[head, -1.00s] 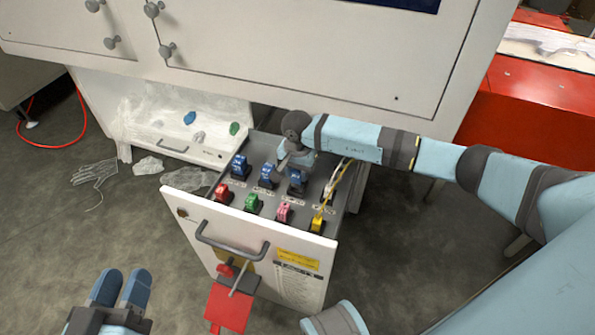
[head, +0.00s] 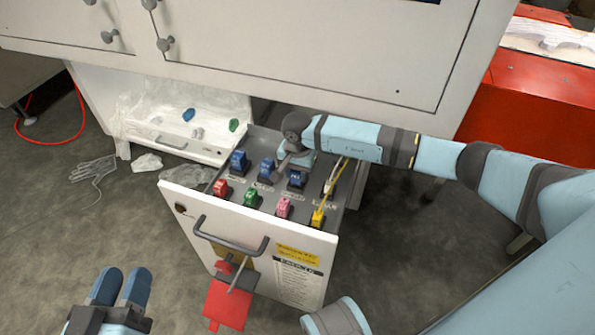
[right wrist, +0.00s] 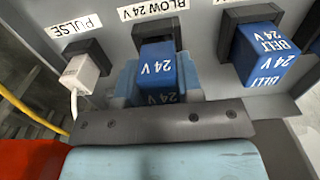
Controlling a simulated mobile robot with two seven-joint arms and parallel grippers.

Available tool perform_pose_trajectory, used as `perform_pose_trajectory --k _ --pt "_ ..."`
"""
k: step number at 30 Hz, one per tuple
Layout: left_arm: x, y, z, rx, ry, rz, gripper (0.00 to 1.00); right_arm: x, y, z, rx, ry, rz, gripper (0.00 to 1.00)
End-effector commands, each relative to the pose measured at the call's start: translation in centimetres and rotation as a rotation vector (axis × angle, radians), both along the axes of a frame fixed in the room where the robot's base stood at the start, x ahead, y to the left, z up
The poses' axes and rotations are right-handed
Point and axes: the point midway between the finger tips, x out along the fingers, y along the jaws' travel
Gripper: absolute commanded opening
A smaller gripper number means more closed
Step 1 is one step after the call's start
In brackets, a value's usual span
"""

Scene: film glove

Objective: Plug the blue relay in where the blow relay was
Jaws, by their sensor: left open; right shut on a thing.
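A blue relay marked 24 V (right wrist: 158,72) stands at the black socket (right wrist: 157,38) under the "BLOW 24 V" label in the right wrist view. In the head view the blue relay (head: 296,179) is third in the back row of the drawer, partly under my right arm. My right gripper (right wrist: 160,92) is shut on it, a finger on each side. Whether the relay is fully seated I cannot tell. My left gripper (head: 121,286) is open and empty at the lower left, away from the drawer.
The belt relay (right wrist: 264,54) and white pulse plug (right wrist: 80,73) with its cable flank the relay closely. Red (head: 221,187), green (head: 251,197), pink (head: 284,207) and yellow (head: 317,217) relays form the front row. A tray (head: 150,140) behind holds loose coloured pieces.

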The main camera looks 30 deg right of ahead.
Motion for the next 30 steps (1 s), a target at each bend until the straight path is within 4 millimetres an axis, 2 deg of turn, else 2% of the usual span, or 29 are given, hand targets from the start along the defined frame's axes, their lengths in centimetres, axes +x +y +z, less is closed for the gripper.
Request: perform_pose_trajectory --k 11,12,15,30 --pt "0.0 0.0 -0.78 0.0 0.0 0.0 0.43 0.01 -0.02 -1.04 -0.001 -0.001 0.0 0.05" --pt "0.0 0.0 -0.67 0.0 0.0 0.0 0.43 0.01 -0.01 -0.93 -0.001 -0.001 0.0 0.41" --pt "0.0 -0.01 -0.65 0.0 0.0 0.0 0.43 0.01 -0.01 -0.91 -0.001 -0.001 0.0 0.63" --pt "0.11 -0.09 -1.16 0.052 0.057 -0.028 0.43 -0.01 0.01 -0.93 0.0 0.0 0.0 0.63"
